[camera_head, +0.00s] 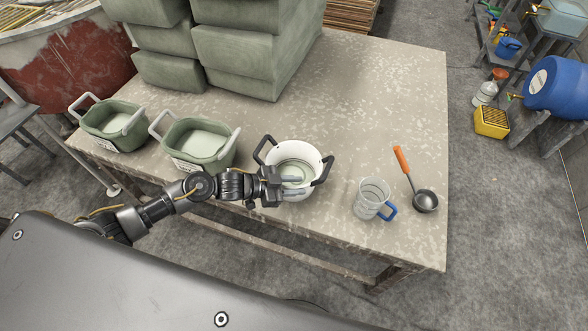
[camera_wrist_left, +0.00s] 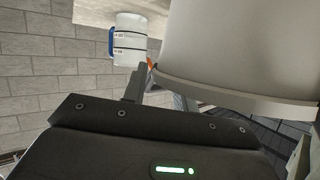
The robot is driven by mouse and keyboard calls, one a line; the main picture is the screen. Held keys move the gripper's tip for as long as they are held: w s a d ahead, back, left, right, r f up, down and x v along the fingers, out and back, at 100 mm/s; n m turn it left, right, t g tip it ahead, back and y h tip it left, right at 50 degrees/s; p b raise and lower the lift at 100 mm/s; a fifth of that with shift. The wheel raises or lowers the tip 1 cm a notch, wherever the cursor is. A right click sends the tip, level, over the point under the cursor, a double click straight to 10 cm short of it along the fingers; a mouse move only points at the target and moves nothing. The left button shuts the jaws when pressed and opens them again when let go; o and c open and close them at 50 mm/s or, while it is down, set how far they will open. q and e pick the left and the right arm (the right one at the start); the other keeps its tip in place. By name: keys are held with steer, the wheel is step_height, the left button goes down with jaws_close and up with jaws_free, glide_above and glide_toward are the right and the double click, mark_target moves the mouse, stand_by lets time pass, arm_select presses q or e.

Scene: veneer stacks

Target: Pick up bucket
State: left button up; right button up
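The white bucket (camera_head: 296,152) stands upright near the front edge of the table, with two dark handles and a pale greenish inside. My left gripper (camera_head: 301,187) reaches in from the left across the bucket's near side. Its two fingers appear apart with nothing clearly between them. In the left wrist view the bucket (camera_wrist_left: 240,45) fills the upper right, just beyond the fingers (camera_wrist_left: 160,95). Whether a finger touches the bucket wall cannot be told. My right gripper is not in view.
Two green tubs (camera_head: 198,143) (camera_head: 113,123) stand left on the table (camera_head: 390,85), below stacked green blocks (camera_head: 235,50). A clear measuring jug (camera_head: 371,196) with a blue handle and a ladle (camera_head: 424,200) with an orange grip are to the right. The table's back right is clear.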

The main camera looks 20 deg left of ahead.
arm_select(q)
jaws_close()
stand_by(0.3)
steer(key=shift+r, duration=0.15)
stand_by(0.4)
